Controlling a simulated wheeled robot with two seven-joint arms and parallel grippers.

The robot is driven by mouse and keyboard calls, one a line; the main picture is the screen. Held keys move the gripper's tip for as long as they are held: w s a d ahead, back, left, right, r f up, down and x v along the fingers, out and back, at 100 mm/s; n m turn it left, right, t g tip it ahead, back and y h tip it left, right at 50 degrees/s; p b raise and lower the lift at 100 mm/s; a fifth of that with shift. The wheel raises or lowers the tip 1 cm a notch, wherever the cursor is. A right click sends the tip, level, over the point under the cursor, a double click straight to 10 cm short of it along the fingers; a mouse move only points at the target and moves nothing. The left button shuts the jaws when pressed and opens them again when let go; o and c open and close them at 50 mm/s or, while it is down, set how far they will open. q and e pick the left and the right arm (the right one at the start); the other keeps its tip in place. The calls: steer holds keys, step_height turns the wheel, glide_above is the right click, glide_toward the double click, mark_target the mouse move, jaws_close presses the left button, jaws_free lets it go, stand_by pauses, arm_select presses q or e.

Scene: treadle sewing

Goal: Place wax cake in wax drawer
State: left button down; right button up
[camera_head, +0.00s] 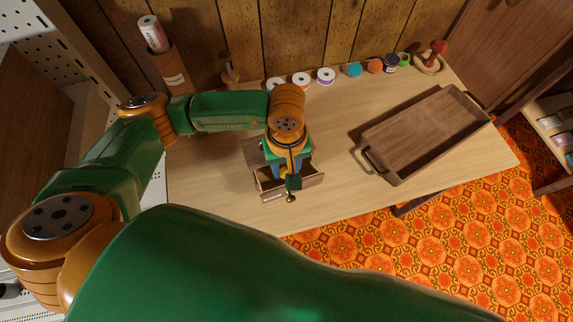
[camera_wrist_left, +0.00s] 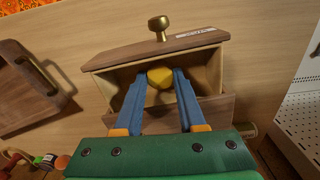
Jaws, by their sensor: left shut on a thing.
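The wax cake (camera_wrist_left: 160,77) is a small yellow block between the blue fingertips of my left gripper (camera_wrist_left: 160,82), which is shut on it. In the wrist view the cake lies over the open wax drawer, inside the outline of its walls; I cannot tell whether it touches the drawer floor. The wooden drawer has a brown front (camera_wrist_left: 125,57) with a brass knob (camera_wrist_left: 158,24) and a pale label. In the head view my left gripper (camera_head: 283,172) points down into the drawer (camera_head: 312,182), and the cake shows only as a bit of yellow. My right gripper is not seen.
A wooden tray (camera_head: 425,135) with a metal handle lies on the table to the right. Thread spools (camera_head: 326,76), small jars and a red-topped stamp (camera_head: 437,47) line the back edge. A cardboard tube holder (camera_head: 170,68) stands back left. The table (camera_head: 215,185) is clear around the drawer.

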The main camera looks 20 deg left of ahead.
arm_select(q)
steer(key=shift+f, duration=0.15)
steer(key=c, duration=0.9)
jaws_free()
steer(key=shift+b, duration=0.3)
steer(key=o, duration=0.4)
steer(key=shift+r+p, duration=0.3)
steer(key=shift+r, duration=0.15)
step_height(320, 180, up, 12)
steer(key=b, duration=0.1)
steer(key=shift+f, duration=0.25)
